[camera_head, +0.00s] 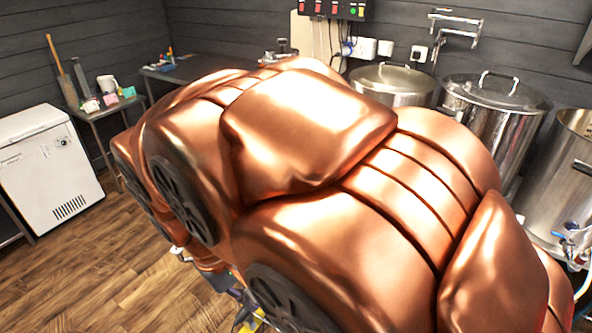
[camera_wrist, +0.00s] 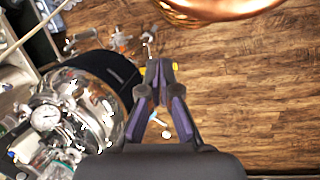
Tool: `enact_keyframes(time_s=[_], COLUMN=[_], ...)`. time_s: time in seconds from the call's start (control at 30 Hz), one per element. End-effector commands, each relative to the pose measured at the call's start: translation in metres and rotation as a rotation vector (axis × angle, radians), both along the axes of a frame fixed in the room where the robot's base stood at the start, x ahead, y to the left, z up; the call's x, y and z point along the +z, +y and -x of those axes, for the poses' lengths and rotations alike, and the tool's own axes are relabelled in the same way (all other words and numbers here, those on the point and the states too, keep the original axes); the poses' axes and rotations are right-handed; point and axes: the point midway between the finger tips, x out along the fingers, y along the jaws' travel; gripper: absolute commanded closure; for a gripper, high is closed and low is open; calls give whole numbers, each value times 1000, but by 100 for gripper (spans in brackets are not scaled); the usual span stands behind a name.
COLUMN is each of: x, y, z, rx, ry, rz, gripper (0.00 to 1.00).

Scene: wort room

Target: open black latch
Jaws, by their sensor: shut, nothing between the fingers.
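My gripper (camera_wrist: 159,65) has purple and dark fingers and shows in the wrist view, pointing away from the camera over the wooden floor. The fingertips are together with nothing between them. I cannot make out a black latch for certain in either view. A shiny steel vessel (camera_wrist: 96,108) with a round gauge (camera_wrist: 46,117) is left of the fingers, apart from them. A dark curved band (camera_wrist: 112,68) lies along its upper edge. In the head view my own copper-coloured arm fills the middle and hides much of the room and my gripper.
Lidded steel kettles (camera_head: 392,82) (camera_head: 495,97) and a tall steel vessel (camera_head: 562,165) stand at the right. A white chest (camera_head: 48,165) and a small table (camera_head: 112,104) with cups are at the left. Wooden floor (camera_head: 90,265) is clear at lower left.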

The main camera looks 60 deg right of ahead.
Motion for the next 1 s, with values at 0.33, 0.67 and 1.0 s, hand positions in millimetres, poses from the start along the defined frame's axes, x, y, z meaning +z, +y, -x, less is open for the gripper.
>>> enact_keyframes(time_s=[0.33, 0.67, 1.0], x=[23, 45, 45], y=[-115, -202, -271], z=[-43, -81, -134], rx=[-223, -349, -388], ry=[150, 307, 429], rz=[348, 669, 968], gripper=[100, 100, 100])
